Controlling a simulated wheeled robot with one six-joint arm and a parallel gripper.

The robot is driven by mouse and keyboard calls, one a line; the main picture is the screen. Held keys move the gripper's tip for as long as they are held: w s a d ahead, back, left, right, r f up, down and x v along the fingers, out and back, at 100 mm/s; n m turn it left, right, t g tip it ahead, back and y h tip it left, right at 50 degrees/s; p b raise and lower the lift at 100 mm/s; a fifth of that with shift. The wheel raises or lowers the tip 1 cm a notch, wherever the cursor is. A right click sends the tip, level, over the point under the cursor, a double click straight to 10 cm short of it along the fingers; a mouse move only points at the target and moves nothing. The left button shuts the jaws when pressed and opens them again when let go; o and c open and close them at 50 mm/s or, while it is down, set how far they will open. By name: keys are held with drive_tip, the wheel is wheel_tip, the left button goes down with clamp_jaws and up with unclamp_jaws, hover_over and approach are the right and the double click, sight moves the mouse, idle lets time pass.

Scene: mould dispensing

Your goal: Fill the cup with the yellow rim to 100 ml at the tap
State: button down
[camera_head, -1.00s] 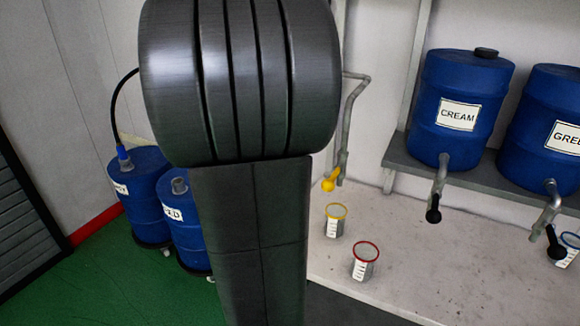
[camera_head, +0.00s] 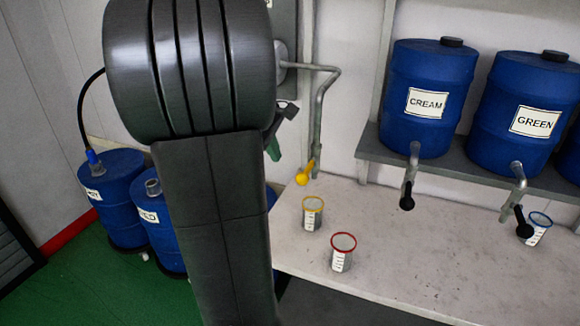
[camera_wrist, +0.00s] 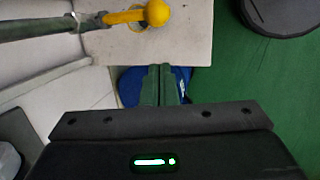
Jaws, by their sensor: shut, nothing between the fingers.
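The cup with the yellow rim (camera_head: 312,215) stands upright on the pale bench, just below and in front of the tap with the yellow handle (camera_head: 304,174). It looks empty, though its inside is hard to see. My gripper (camera_head: 273,150) shows partly past the right side of my arm, left of the tap pipe and above the bench edge. In the wrist view its green fingers (camera_wrist: 164,85) are together with nothing between them. The yellow tap handle (camera_wrist: 140,15) is at the top there, apart from the fingers.
A cup with a red rim (camera_head: 343,252) stands right of the yellow-rimmed one, nearer the front edge. A blue-rimmed cup (camera_head: 536,228) is at the far right. Blue CREAM (camera_head: 427,100) and GREEN (camera_head: 525,110) barrels stand on a shelf with black-handled taps. Bench (camera_head: 430,250) is clear between.

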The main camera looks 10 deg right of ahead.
sight(307, 172)
drive_tip(key=d+f, duration=0.2)
drive_tip(key=s+d+f, duration=0.1)
drive_tip(key=f, duration=0.1)
drive_tip(key=shift+d+f, duration=0.15)
drive_tip(key=shift+d, duration=0.25)
drive_tip(key=shift+s+a+f+b, duration=0.1)
drive_tip(key=shift+f+b, duration=0.25)
drive_tip(key=shift+b, duration=0.45)
drive_tip(key=shift+f+t+h+b, duration=0.2)
drive_tip(key=shift+t+h+b, duration=0.1)
drive_tip(key=shift+t+b, duration=0.1)
drive_tip(key=f+t+b, duration=0.1)
drive_tip(key=b, duration=0.2)
drive_tip(key=f+t+h+b, duration=0.1)
drive_tip(key=b, duration=0.2)
drive_tip(key=f+h+b, duration=0.1)
drive_tip(key=b, duration=0.3)
drive_tip(key=shift+s+a+f+t, duration=0.2)
drive_tip(key=shift+s+f+t, duration=0.05)
drive_tip(key=shift+t, duration=0.15)
